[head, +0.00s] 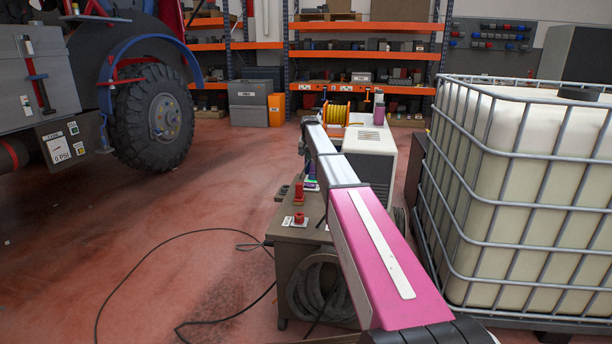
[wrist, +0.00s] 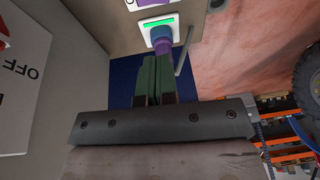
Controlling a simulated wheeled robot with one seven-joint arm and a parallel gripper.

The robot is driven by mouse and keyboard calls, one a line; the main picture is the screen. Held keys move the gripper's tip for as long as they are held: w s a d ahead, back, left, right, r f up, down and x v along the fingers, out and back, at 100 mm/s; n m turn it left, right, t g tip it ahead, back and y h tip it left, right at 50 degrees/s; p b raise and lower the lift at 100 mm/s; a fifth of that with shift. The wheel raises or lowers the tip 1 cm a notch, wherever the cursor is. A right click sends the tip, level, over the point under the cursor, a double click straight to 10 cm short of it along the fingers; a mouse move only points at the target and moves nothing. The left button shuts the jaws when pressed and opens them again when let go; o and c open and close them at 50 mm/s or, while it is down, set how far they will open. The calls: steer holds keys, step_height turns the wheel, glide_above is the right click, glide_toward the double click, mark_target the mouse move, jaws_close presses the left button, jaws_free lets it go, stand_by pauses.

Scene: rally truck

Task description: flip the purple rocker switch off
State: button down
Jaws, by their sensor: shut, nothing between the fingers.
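In the wrist view a blue-purple piece (wrist: 160,32), which looks like the purple rocker switch, stands on a light plate with a lit green strip (wrist: 158,22). My gripper (wrist: 157,62) is shut and empty, its green fingers pointing at this piece. The fingertips are right at its near side and partly cover it; I cannot tell whether they touch. Which way the rocker is tipped is not clear. In the head view a small purple patch (head: 311,184) shows on the grey cabinet, beside my arm, which hides much of that area.
The cabinet (head: 295,236) also bears a red knob (head: 299,217). A thin grey rod (wrist: 184,52) stands near the fingers, and a white OFF sign (wrist: 22,78) is at left. A caged white tank (head: 530,165) is at right. Cables lie on the floor; a truck wheel (head: 153,117) is at left.

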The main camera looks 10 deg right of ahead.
steer(key=shift+w, duration=0.15)
steer(key=shift+f, duration=0.1)
glide_toward(307, 183)
steer(key=x, duration=0.5)
steer(key=shift+w+d+f, duration=0.1)
steer(key=shift+w+d, duration=0.05)
steer(key=shift+d, duration=0.1)
steer(key=shift+a+f, duration=0.1)
steer(key=shift+f, duration=0.5)
